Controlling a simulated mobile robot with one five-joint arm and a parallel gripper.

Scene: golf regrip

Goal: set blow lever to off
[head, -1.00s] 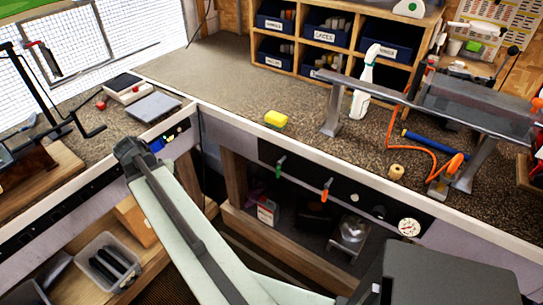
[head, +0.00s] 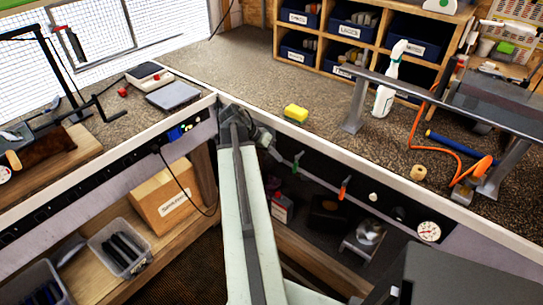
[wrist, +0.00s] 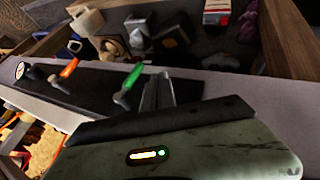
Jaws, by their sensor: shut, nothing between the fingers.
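A green-handled lever (head: 297,163) and an orange-handled lever (head: 343,188) stick out of a black panel (head: 320,180) on the bench's front face. No readable label shows which one is the blow lever. In the wrist view the green lever (wrist: 133,75) stands just left of my fingers, and the orange lever (wrist: 69,68) is farther left. My gripper (wrist: 160,92) is shut and empty, close beside the green lever; I cannot tell whether they touch. In the head view my arm's end is left of the green lever, and the fingertips are hard to make out.
A round gauge (head: 428,231) sits at the panel's right end. The bench edge runs above the panel, with a yellow sponge (head: 295,113) and a spray bottle (head: 388,85) on top. Below are an open shelf and, to the left, a cardboard box (head: 166,195).

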